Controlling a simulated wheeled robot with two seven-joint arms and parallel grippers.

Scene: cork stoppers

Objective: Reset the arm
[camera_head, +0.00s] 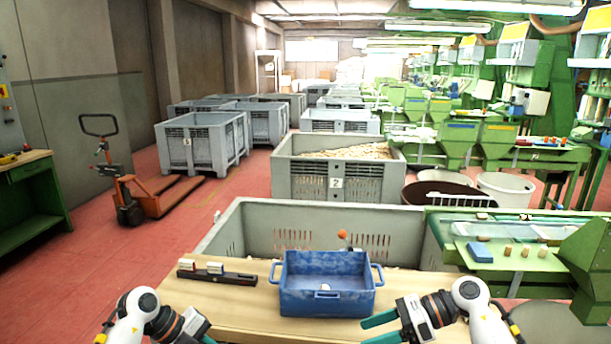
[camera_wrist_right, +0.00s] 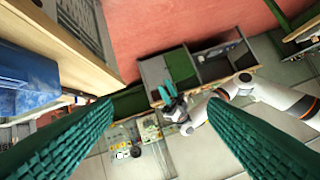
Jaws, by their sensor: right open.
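My right gripper (camera_head: 372,329) is at the front edge of the wooden table, right of the blue crate. Its two green ribbed fingers stand wide apart with nothing between them in the right wrist view (camera_wrist_right: 160,106). My left arm comes in at the bottom left of the head view, where its fingertips are hidden. In the right wrist view my left gripper (camera_wrist_right: 167,93) shows small, with two teal fingers apart and nothing seen between them. The blue crate (camera_head: 325,303) stands on the table between the arms, with a small pale piece inside.
A dark holder (camera_head: 230,278) with pale blocks lies on the wooden table (camera_head: 222,306), left of the crate. A large grey bin (camera_head: 330,215) stands behind it. Several corks (camera_head: 525,250) and a blue block (camera_head: 479,252) sit on the green machine at right.

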